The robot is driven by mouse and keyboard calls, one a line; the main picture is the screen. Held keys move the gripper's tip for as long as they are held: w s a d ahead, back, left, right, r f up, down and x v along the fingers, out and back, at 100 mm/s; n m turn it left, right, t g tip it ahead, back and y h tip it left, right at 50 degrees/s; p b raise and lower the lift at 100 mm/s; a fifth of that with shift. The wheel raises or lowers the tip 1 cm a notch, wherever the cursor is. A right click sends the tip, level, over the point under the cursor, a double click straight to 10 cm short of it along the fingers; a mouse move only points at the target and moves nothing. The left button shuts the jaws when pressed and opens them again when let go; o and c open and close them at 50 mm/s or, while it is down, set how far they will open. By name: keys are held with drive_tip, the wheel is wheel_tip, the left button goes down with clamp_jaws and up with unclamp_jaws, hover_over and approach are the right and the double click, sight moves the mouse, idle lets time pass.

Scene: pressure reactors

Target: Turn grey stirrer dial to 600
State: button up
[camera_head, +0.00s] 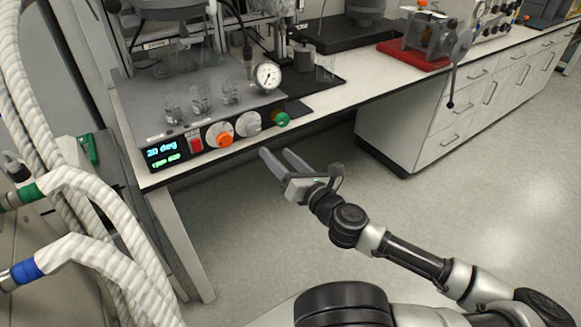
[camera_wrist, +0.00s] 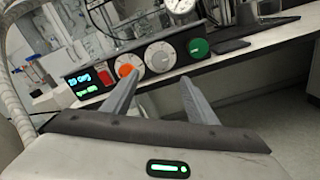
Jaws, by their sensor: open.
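The control unit (camera_head: 215,110) stands at the left of the bench. Its front has a lit display (camera_head: 162,152) reading what looks like 20 deg, with a green rpm line too blurred to read. The grey dial (camera_head: 248,124) sits between an orange-centred dial (camera_head: 219,135) and a green knob (camera_head: 282,119). In the wrist view the grey dial (camera_wrist: 159,56) shows between my fingertips, farther off. My gripper (camera_head: 276,152) is open and empty, in front of and below the panel, apart from the dials. It also shows in the wrist view (camera_wrist: 160,82).
A red switch (camera_head: 195,142) is left of the dials. Small glass vessels (camera_head: 200,98) and a pressure gauge (camera_head: 267,76) stand on and behind the unit. White hoses (camera_head: 75,200) hang at the left. The floor before the bench is clear.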

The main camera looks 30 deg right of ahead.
drive_tip(key=s+p, duration=0.2)
drive_tip(key=s, duration=0.3)
drive_tip(key=shift+w, duration=0.1)
idle(0.4)
